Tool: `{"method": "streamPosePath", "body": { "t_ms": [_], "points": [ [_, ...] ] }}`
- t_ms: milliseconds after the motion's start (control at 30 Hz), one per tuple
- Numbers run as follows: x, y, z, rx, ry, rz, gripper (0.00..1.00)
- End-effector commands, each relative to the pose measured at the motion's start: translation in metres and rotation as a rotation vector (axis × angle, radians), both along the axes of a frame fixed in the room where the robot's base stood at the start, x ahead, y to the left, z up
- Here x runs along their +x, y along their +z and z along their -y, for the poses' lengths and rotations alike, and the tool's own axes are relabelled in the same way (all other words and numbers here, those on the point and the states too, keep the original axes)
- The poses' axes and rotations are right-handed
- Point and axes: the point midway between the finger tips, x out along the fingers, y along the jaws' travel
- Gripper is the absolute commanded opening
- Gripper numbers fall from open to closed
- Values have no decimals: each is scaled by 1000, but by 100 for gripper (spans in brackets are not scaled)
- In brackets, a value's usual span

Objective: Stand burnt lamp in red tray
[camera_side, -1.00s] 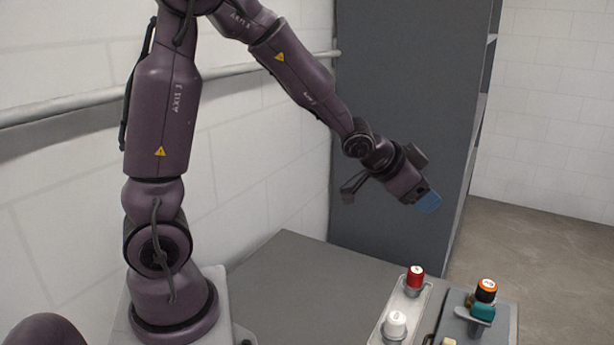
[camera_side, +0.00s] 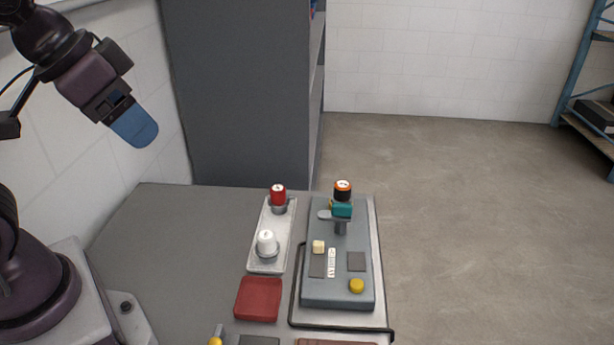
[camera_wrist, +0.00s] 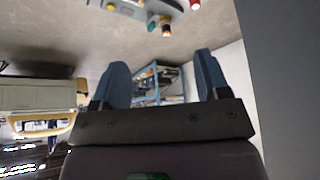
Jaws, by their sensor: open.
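A red tray (camera_side: 258,300), square and empty, lies on the grey bench in the side view. An orange-topped black lamp (camera_side: 343,190) stands upright by a teal part at the far end of a grey panel. A red lamp (camera_side: 278,193) and a white lamp (camera_side: 266,242) stand upright in a pale rack. I cannot tell from looks which lamp is burnt. My gripper (camera_side: 135,128) is up at the left, well away from the lamps and tray. In the wrist view my gripper (camera_wrist: 163,82) shows two blue fingers apart with nothing between them.
The grey panel (camera_side: 337,285) carries a yellow button (camera_side: 357,286) and small plates, with a dark bar frame around its near end. A tall grey cabinet (camera_side: 240,90) stands behind the bench. The bench's left part (camera_side: 170,240) is clear.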

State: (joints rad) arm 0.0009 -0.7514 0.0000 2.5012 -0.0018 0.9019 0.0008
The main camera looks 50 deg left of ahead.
Motion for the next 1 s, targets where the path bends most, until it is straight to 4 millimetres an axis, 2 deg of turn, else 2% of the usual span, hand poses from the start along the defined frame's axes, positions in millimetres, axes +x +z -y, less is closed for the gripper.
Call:
{"method": "streamPosePath", "body": {
  "t_ms": [167, 267, 367, 467, 667, 867, 1000],
  "points": [
    [1, -2, 1, 1, -6, -12, 69],
    [5, -14, 3, 0, -16, -74, 69],
    [19, -26, 6, -2, -30, -157, 69],
    [45, -36, 8, -1, -38, -228, 69],
    [111, -64, 14, 7, -16, -307, 69],
    [183, -111, 20, 28, 30, -332, 69],
    [232, -151, 24, 49, 68, -313, 69]
  ]
}}
